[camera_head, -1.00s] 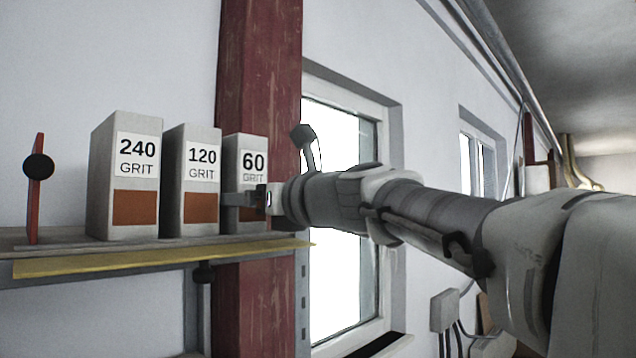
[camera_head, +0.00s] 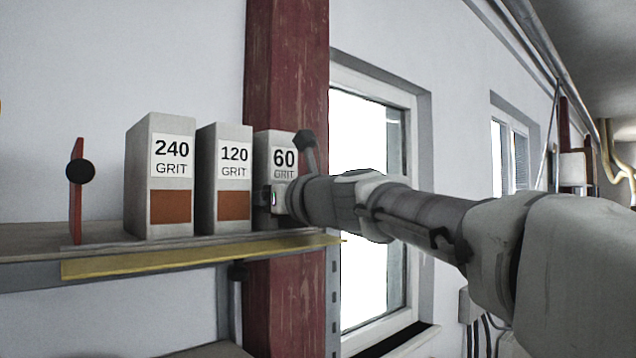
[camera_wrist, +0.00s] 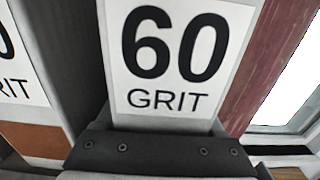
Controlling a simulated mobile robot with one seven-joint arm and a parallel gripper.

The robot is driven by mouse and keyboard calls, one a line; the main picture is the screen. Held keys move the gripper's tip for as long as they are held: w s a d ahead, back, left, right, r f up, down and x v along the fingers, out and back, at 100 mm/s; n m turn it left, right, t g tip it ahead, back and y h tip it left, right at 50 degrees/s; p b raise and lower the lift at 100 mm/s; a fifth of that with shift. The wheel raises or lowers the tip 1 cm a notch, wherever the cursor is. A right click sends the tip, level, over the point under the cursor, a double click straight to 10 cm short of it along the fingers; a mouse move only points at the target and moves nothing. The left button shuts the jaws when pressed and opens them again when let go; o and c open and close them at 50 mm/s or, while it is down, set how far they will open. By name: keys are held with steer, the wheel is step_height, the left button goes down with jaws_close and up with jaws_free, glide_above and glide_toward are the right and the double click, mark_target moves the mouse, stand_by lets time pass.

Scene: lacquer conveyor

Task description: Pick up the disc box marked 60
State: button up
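The disc box marked 60 (camera_head: 283,149) is a grey upright box with a white label, at the right end of a row on the shelf. My gripper (camera_head: 267,198) is at the lower front of this box, and my wrist covers part of its front. In the wrist view, the box's 60 GRIT label (camera_wrist: 172,60) fills the middle, very close. A dark bar of my gripper (camera_wrist: 160,153) crosses below it. The fingertips are hidden, so I cannot tell whether they are closed on the box.
The 120 box (camera_head: 233,154) stands close to the left of the 60 box, with the 240 box (camera_head: 172,150) beyond it. The shelf (camera_head: 100,252) has a yellow front edge. A red post (camera_head: 270,80) rises behind the 60 box, and a window is to its right.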

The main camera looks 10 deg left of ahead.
steer(key=c, duration=0.5)
steer(key=shift+r, duration=0.15)
